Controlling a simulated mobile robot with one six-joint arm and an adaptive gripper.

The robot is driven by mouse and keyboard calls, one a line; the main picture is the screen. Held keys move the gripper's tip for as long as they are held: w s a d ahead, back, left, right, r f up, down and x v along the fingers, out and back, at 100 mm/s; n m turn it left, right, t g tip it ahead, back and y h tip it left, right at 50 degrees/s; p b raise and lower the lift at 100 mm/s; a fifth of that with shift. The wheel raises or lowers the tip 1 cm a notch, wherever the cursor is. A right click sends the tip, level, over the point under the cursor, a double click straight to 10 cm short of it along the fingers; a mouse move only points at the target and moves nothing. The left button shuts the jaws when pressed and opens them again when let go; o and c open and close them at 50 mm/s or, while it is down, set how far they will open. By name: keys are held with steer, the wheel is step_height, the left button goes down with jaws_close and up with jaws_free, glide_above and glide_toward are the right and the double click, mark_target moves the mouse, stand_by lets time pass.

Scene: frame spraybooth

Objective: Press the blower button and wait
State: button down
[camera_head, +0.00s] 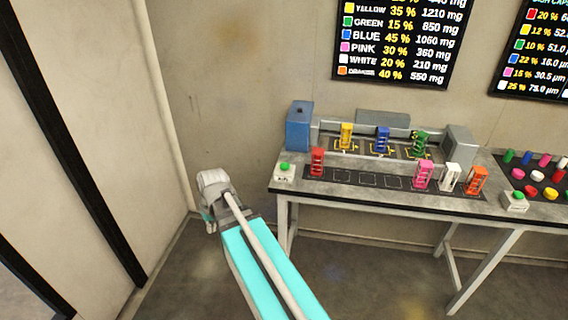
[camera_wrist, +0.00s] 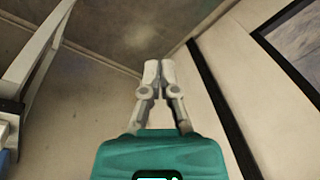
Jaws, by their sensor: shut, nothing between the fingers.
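Two green buttons on pale boxes show in the head view. One button (camera_head: 284,168) is at the table's left front corner, the other button (camera_head: 517,197) is at the front edge further right. I cannot tell which is the blower button. My gripper (camera_wrist: 160,66) is shut and empty in the wrist view, with its fingertips together over the floor near the wall. In the head view my arm reaches to the left of the table, and the fingers are mostly hidden behind the wrist.
The table (camera_head: 384,202) holds a blue box (camera_head: 299,126), several coloured frames such as a red one (camera_head: 317,161), and a grey-railed bay with yellow, blue and green frames. Several coloured caps lie at the right. Two dark boards (camera_head: 402,44) hang above. Left of the table is open floor.

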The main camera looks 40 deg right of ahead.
steer(key=w+d+r+m+t+y+p, duration=0.1)
steer(key=w+d+r+t+p, duration=0.15)
steer(key=w+d, duration=0.55)
step_height(320, 180, up, 9)
steer(key=m+t+p, duration=0.3)
steer(key=m+t, duration=0.1)
steer(key=t, duration=0.1)
glide_above(282, 164)
steer(key=s, duration=0.2)
steer(key=shift+w+d, duration=0.2)
steer(key=shift+d, duration=0.05)
steer(key=shift+f, duration=0.1)
step_height(282, 164, down, 8)
steer(key=b, duration=0.8)
steer(key=shift+f, duration=0.25)
steer(key=shift+f+b, duration=0.95)
steer(key=shift+b, duration=0.3)
stand_by(0.6)
steer(key=shift+r, duration=0.1)
stand_by(0.3)
steer(key=shift+r+p, duration=0.9)
steer(key=shift+p, duration=0.15)
